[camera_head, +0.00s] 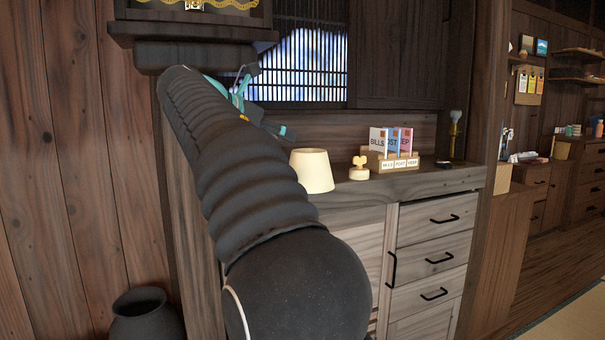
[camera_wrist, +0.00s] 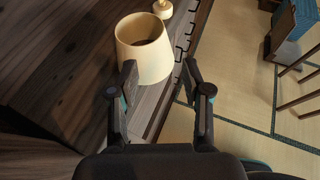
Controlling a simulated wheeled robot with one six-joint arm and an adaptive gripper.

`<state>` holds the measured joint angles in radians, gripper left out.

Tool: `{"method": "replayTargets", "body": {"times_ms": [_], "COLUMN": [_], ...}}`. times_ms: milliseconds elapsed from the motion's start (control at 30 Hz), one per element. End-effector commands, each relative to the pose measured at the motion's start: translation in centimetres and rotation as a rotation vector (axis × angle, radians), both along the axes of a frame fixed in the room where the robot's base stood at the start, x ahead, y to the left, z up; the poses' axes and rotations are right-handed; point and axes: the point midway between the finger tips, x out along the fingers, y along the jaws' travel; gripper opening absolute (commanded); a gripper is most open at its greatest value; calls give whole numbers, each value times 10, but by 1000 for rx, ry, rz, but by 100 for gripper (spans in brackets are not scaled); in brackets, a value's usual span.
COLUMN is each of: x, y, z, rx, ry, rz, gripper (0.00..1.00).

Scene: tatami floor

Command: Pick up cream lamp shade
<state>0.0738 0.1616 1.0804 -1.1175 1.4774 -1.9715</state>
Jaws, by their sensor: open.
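The cream lamp shade (camera_head: 313,171) stands upright on the wooden cabinet top, near its front left part, in the head view. In the wrist view the lamp shade (camera_wrist: 144,50) shows from above, with its round top opening visible. My gripper (camera_wrist: 158,72) is open.
A small cream and wooden knob-shaped object (camera_head: 359,169) stands right of the shade. A letter sorter (camera_head: 393,160) with several cards stands behind it. The cabinet (camera_head: 430,205) has several drawers with black handles. A dark pot (camera_head: 142,313) stands on the floor at left.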

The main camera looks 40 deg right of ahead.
Motion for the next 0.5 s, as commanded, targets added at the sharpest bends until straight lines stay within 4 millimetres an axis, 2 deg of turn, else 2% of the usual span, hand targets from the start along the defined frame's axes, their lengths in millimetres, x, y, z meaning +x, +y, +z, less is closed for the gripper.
{"method": "replayTargets", "body": {"times_ms": [300, 500], "x": [8, 12], "y": [-50, -69], "z": [-20, -29], "rx": [0, 0], "ry": [2, 1], "rz": [-3, -1], "gripper": [49, 49]}}
